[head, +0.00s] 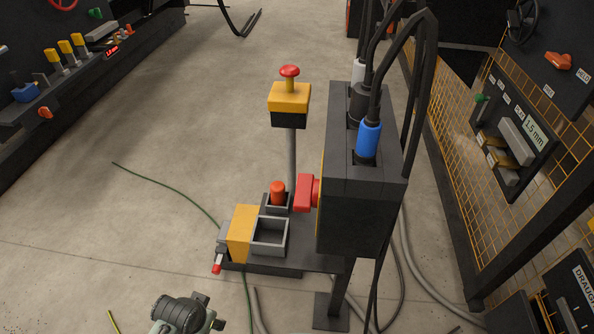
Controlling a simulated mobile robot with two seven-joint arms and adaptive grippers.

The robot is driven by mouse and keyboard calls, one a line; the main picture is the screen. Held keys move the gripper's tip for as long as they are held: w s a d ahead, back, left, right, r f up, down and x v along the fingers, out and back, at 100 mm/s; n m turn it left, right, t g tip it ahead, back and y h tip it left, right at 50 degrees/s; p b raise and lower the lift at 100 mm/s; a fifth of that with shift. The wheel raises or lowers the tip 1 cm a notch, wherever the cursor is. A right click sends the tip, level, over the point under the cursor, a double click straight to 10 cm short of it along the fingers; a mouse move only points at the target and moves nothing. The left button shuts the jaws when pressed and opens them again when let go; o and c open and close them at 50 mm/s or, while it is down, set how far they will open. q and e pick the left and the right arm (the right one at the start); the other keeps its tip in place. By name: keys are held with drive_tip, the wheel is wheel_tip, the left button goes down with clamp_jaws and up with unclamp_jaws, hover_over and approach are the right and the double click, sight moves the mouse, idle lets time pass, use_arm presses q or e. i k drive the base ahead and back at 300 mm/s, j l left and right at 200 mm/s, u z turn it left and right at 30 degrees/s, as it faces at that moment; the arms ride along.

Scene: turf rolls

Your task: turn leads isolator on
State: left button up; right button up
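A black box (355,215) on a post stands right of centre, and sockets with plugged-in leads show on its top. A red handle (308,193) sticks out from the box's left side, which has a yellow face seen almost edge-on. It looks like the isolator's switch handle, but its on and off marks are hidden from this angle. A blue plug (369,140) is the nearest of the leads' plugs. No gripper fingers show in the head view, and nothing touches the red handle.
A red mushroom button on a yellow box (289,95) stands behind the handle. Below lie a grey open tray (270,236) and a red-orange cylinder (278,193). A mesh fence (445,130) stands right. A dark cylindrical part (178,313) shows at the bottom. Floor at left is mostly clear.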

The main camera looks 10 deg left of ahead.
sight(307, 191)
drive_tip(key=j+z, duration=0.2)
drive_tip(key=j, duration=0.25)
drive_tip(key=k+j+z, duration=0.2)
drive_tip(key=j, duration=0.2)
drive_tip(key=i+j+z, duration=0.1)
drive_tip(key=j, duration=0.8)
